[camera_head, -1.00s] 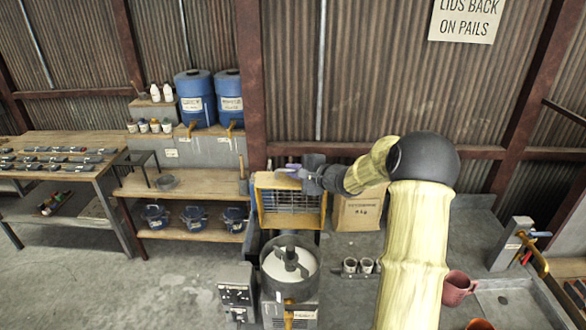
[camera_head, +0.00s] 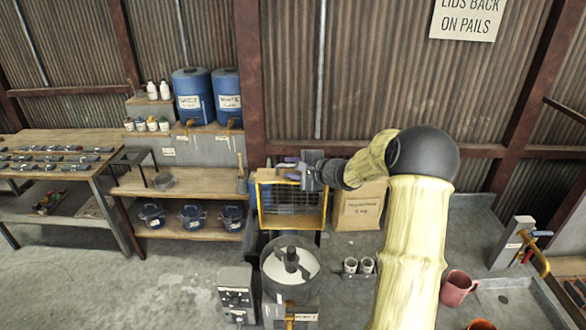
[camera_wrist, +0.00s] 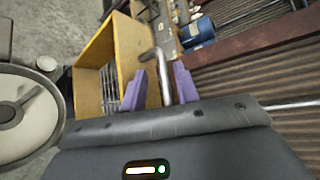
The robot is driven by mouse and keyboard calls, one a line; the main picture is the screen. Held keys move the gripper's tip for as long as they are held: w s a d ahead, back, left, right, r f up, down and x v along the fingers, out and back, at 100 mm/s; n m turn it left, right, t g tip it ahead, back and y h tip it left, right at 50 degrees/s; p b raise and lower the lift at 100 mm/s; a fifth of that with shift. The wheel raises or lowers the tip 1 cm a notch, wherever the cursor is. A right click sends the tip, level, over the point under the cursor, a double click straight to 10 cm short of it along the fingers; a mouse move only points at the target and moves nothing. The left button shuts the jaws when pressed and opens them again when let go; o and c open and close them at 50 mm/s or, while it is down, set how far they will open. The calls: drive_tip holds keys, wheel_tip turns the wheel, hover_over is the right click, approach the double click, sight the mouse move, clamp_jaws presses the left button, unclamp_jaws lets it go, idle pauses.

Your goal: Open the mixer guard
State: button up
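The mixer guard (camera_head: 261,208) is a yellow-framed wire cage. It stands raised, roughly upright, behind the mixer bowl (camera_head: 313,270), which is uncovered and shows pale contents and a dark stirrer (camera_head: 291,259). My gripper (camera_head: 287,167) is at the guard's top edge. In the wrist view, the purple fingers of my gripper (camera_wrist: 158,88) are apart, with a bent metal handle (camera_wrist: 164,78) between them. I see a gap beside the handle, so it does not look clamped. The guard (camera_wrist: 131,45) and the bowl (camera_wrist: 62,115) lie to the left there.
A control box (camera_head: 236,290) stands left of the mixer. A shelf with blue pails (camera_head: 190,217) is at left.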

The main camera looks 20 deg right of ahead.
drive_tip(key=shift+d+f, duration=0.1)
drive_tip(key=shift+d, duration=0.05)
drive_tip(key=shift+s+d, duration=0.25)
drive_tip(key=b+v, duration=0.4)
drive_tip(key=v, duration=1.3)
drive_tip(key=shift+a, duration=0.2)
drive_tip(key=shift+w, duration=0.1)
drive_tip(key=shift+c, duration=0.4)
